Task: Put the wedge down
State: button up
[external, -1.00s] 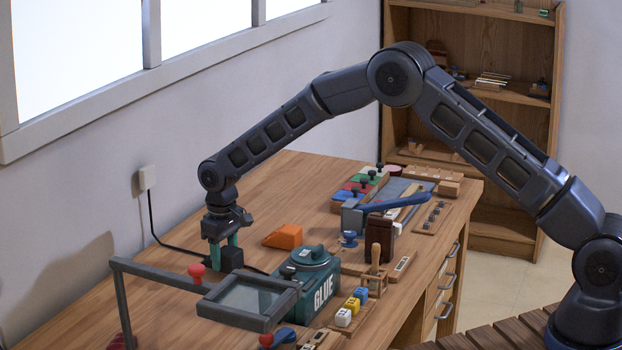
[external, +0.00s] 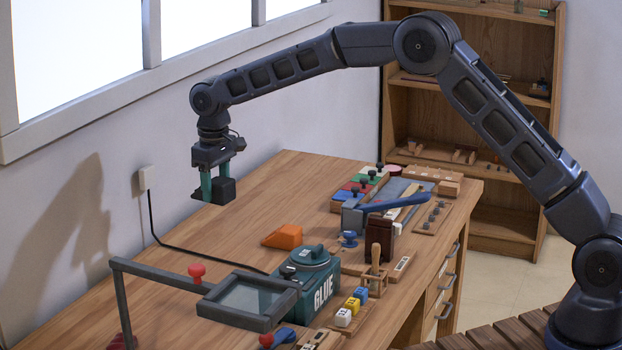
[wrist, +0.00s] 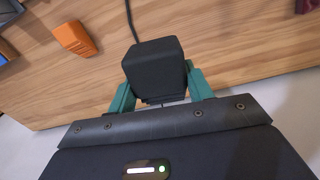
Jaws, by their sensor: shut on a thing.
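An orange wedge (external: 283,236) lies on the wooden table, behind and left of the glue pot. It also shows in the wrist view (wrist: 75,38) at the upper left, apart from my gripper. My gripper (external: 214,184) is raised above the far left part of the table, near the wall, pointing down. Its teal fingers are shut on a black block (external: 222,190), which hangs clear of the table. In the wrist view the block (wrist: 155,68) sits between the two fingers and hides the table behind it.
A teal glue pot (external: 316,280) and a framed magnifier (external: 247,299) on a dark stand fill the near part of the table (external: 275,190). A black cord (external: 190,252) runs from the wall socket along the table. The table's far left is mostly clear.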

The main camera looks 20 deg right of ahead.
jog(key=n, duration=0.1)
send_over(159, 324)
notch_tip(159, 324, down, 20)
jog(key=shift+r, duration=0.15)
dwell(0.3)
jog(key=o, duration=1.1)
notch_tip(159, 324, up, 12)
